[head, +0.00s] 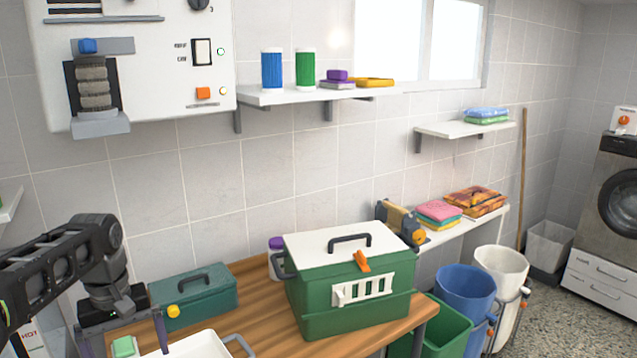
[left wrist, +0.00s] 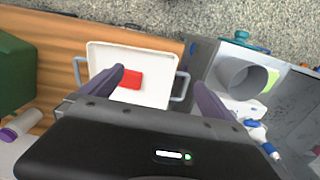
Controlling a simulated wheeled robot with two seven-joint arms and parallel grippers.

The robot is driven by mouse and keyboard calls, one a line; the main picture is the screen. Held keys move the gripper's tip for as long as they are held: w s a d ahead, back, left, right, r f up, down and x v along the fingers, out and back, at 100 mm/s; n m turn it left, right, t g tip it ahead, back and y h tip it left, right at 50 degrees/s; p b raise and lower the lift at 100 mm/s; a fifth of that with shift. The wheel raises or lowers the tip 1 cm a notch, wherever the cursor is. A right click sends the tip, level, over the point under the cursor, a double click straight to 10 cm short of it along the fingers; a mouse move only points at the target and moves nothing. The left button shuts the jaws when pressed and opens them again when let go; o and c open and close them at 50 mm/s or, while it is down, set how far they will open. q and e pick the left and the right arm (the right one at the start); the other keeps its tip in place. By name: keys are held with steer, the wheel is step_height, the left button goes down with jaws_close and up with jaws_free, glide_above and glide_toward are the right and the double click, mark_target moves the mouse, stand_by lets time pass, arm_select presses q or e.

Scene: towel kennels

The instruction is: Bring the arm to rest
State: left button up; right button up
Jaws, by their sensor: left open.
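My left arm comes in from the left in the head view, and its gripper (head: 122,342) hangs low, pointing down near the left end of the wooden table (head: 258,345). In the left wrist view the two purple fingers of the gripper (left wrist: 158,78) are wide apart with nothing held between them. Below them is a white tray (left wrist: 153,60) with grey handles and a red piece (left wrist: 130,79) in it. The tray also shows at the bottom of the head view (head: 205,346). My right gripper is in neither view.
A green kennel box (head: 350,312) with a white lid and a teal toolbox (head: 200,297) stand on the table. A green block (head: 123,346) shows between the fingers in the head view; its support is unclear. A wall cabinet (head: 150,70) hangs above. Bins (head: 466,290) stand right.

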arm_select(q)
steer(key=s+d+f+m+h+p, duration=0.1)
steer(key=d+f+m+h, duration=0.1)
steer(key=d+f, duration=0.9)
steer(key=s+d+f+m+h+p, duration=0.15)
steer(key=d+f, duration=0.55)
steer(key=f, duration=0.8)
steer(key=s+d+f+m, duration=0.1)
steer(key=s+d+f, duration=0.4)
steer(key=s, duration=0.5)
steer(key=s+d+f+m, duration=0.1)
steer(key=s+d+f, duration=0.5)
steer(key=s+f, duration=0.2)
steer(key=shift+s+p, duration=0.35)
steer(key=shift+s, duration=0.55)
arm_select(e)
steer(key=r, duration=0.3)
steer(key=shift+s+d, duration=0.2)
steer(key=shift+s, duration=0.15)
arm_select(q)
steer(key=shift+c, duration=0.4)
